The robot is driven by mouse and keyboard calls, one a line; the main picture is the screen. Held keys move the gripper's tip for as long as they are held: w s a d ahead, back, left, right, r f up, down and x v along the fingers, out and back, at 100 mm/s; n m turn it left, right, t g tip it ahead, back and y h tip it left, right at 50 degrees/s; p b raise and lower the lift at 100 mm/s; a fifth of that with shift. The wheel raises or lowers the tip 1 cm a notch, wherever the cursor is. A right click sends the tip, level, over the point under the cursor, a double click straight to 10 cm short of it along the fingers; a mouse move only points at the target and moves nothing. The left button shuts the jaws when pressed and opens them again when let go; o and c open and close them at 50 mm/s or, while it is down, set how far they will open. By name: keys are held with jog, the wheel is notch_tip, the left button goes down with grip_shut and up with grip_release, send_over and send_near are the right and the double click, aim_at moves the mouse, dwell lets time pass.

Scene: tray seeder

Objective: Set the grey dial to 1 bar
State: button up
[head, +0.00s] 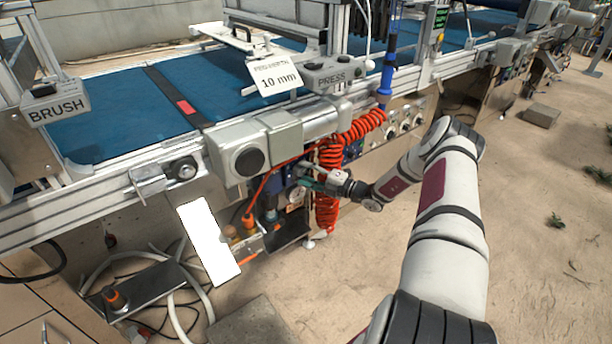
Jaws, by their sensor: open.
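My gripper (306,178) is open and reaches in from the right, below the conveyor's side rail. It is at a blue part (291,172) beside a small round pale gauge (296,197). The gripper's fingertips are small here, and I cannot tell whether they touch anything. No grey dial with a readable bar scale can be made out; the area at the fingers is partly hidden by my gripper. The gauge's reading is too small to read.
A coiled red hose (330,165) hangs right behind my gripper and wrist. A grey box with a dark round knob (249,162) juts out up and left. A blank white panel (209,241) stands lower left. Several dials (404,125) sit on a side panel to the right. Open floor lies right.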

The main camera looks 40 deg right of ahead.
jog(key=shift+w+a, duration=0.1)
jog(key=shift+w, duration=0.1)
jog(key=c, duration=1.1)
jog(key=shift+c, duration=0.2)
jog(key=shift+r+n, duration=0.1)
jog(key=shift+n, duration=0.2)
